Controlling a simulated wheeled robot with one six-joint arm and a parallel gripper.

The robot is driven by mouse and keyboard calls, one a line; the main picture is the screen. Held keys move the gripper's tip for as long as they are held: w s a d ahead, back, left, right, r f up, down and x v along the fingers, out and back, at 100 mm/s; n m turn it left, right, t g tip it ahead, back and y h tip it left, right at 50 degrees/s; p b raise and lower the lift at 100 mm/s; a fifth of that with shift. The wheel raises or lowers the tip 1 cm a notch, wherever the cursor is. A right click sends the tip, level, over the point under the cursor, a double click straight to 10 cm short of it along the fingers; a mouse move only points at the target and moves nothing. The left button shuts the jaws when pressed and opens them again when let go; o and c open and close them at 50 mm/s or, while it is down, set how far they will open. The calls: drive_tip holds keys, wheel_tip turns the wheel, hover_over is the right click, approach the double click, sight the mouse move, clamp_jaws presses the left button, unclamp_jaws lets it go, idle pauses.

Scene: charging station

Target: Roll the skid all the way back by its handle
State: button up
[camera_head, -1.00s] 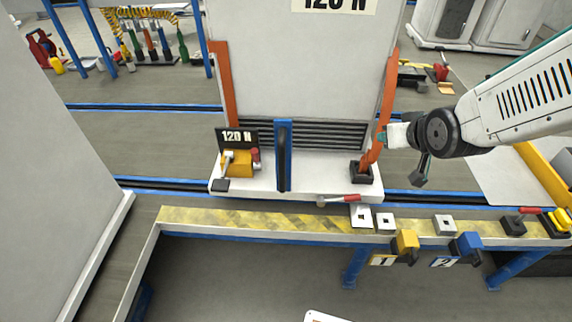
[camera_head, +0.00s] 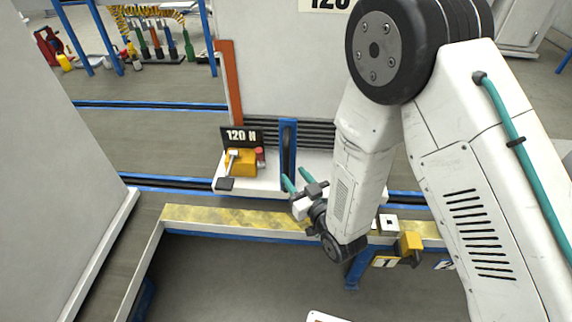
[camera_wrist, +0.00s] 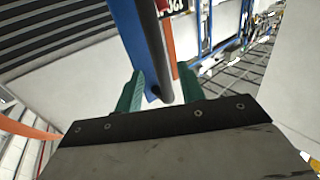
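The skid (camera_head: 285,80) is a tall pale cabinet on a white base, with orange uprights and a 120 N plate (camera_head: 240,136), standing on the floor rails. Its handle (camera_head: 285,152) is a dark vertical bar on a blue bracket at the front; it also shows in the wrist view (camera_wrist: 151,35). My gripper (camera_head: 295,179) is at the lower end of the handle. In the wrist view, its teal fingers (camera_wrist: 160,87) are spread, with the dark bar between them and visible gaps on both sides. My arm hides the skid's right side.
A yellow-striped beam (camera_head: 235,215) runs across in front of the skid. A yellow clamp-like block (camera_head: 240,161) sits on the base left of the handle. A yellow numbered block (camera_head: 411,243) is on the beam's front. A large pale cabinet (camera_head: 50,150) stands at left.

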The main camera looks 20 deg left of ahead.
sight(288, 167)
drive_tip(key=x, duration=0.5)
drive_tip(key=shift+w+a, duration=0.25)
clamp_jaws()
